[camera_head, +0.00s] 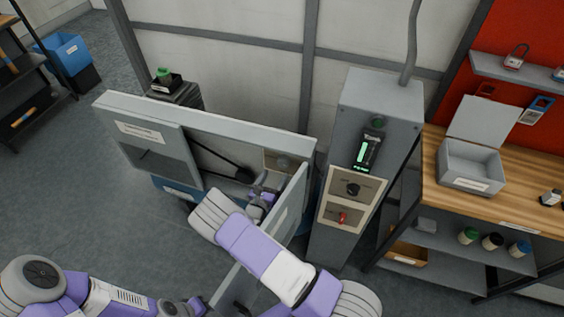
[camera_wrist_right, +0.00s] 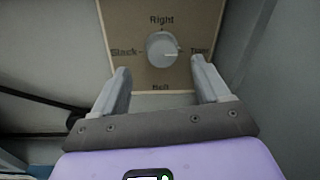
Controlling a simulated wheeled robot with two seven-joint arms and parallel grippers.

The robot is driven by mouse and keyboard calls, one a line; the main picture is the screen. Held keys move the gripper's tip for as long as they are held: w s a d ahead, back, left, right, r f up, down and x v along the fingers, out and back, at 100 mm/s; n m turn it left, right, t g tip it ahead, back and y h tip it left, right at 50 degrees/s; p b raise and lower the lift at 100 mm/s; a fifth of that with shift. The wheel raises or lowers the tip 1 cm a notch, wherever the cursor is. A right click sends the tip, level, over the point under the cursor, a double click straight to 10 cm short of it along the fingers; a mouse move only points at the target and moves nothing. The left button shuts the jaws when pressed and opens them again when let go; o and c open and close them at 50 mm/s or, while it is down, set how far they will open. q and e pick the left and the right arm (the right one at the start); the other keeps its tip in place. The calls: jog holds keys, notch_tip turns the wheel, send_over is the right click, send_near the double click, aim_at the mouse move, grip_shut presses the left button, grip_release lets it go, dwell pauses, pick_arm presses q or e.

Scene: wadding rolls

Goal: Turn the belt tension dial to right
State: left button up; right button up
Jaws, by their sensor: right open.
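The belt tension dial (camera_wrist_right: 162,48) is a round grey knob on a tan plate (camera_wrist_right: 120,20). Its pale pointer line faces the right side of the plate, toward a partly covered label. "Right" is printed above the knob and "Slack" to its left; the lower label is unclear. In the head view the dial (camera_head: 283,162) sits inside the open grey cabinet. My right gripper (camera_wrist_right: 160,80) is open, its fingers apart below and to either side of the knob, with nothing between them. My left gripper (camera_head: 190,306) is low in the head view, its jaws unclear.
The open cabinet door (camera_head: 290,210) stands close to the right of my right gripper. A black belt (camera_wrist_right: 45,100) runs inside the cabinet, at left. A grey control box (camera_head: 370,105) with a black knob and red switch stands right. A wooden bench (camera_head: 443,150) is farther right.

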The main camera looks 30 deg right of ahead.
aim_at(281, 164)
jog(key=x, duration=0.7)
jog(key=shift+c, duration=0.3)
jog(key=c, duration=1)
